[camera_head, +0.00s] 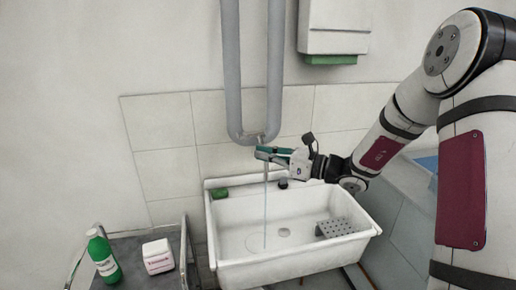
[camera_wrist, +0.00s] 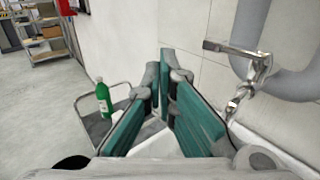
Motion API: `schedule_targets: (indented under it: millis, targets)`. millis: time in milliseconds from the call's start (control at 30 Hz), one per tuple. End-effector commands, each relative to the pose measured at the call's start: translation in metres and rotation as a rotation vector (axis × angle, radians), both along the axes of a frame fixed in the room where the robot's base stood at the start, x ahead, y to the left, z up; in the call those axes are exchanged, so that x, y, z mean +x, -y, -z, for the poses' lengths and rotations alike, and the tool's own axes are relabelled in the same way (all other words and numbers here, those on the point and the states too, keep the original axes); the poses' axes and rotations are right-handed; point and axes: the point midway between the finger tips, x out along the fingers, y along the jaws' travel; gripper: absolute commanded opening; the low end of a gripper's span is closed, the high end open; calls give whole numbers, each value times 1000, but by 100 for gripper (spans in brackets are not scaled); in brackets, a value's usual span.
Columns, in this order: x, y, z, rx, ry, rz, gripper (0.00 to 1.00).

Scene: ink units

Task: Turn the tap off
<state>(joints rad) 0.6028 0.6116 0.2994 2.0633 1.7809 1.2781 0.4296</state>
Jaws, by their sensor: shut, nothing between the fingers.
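A chrome tap (camera_wrist: 259,70) is on the tiled wall at the right of the wrist view, with a flat lever (camera_wrist: 228,49) pointing left. In the head view my gripper mostly hides the tap; a thin stream of water (camera_head: 265,205) falls from there into the white sink (camera_head: 225,232). My gripper (camera_head: 265,153) has teal fingers and is above the sink, in front of the tap. In the wrist view my gripper (camera_wrist: 160,72) is shut and empty, left of the tap and apart from the lever.
Grey pipes (camera_head: 231,80) run down the wall behind the tap. A white dispenser (camera_head: 335,25) hangs above right. A green sponge (camera_head: 220,193) and a grey perforated block (camera_head: 335,228) are in the sink. A cart (camera_head: 130,245) at left holds a green bottle (camera_head: 102,255) and a white box (camera_head: 157,257).

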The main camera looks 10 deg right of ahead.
Motion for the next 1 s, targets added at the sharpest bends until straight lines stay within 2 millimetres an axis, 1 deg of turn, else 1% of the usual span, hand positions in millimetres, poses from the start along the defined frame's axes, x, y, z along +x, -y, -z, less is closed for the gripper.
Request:
schedule_targets:
  millis: [33, 100, 200, 300, 733, 767, 867, 967, 1000]
  targets:
    - [-9, 2, 0, 0, -1, 2, 0]
    - [-19, 3, 0, 1, -1, 2, 0]
    - [-29, 5, 0, -1, -1, 1, 0]
    - [-34, 5, 0, 1, -1, 0, 0]
    - [-36, 5, 0, 0, 0, -1, 0]
    - [-38, 3, -1, -7, 3, -8, 0]
    - [-54, -16, -9, -88, 33, -82, 0]
    - [-84, -44, -18, -226, 83, -205, 0]
    - [-100, -55, -20, -295, 110, -265, 0]
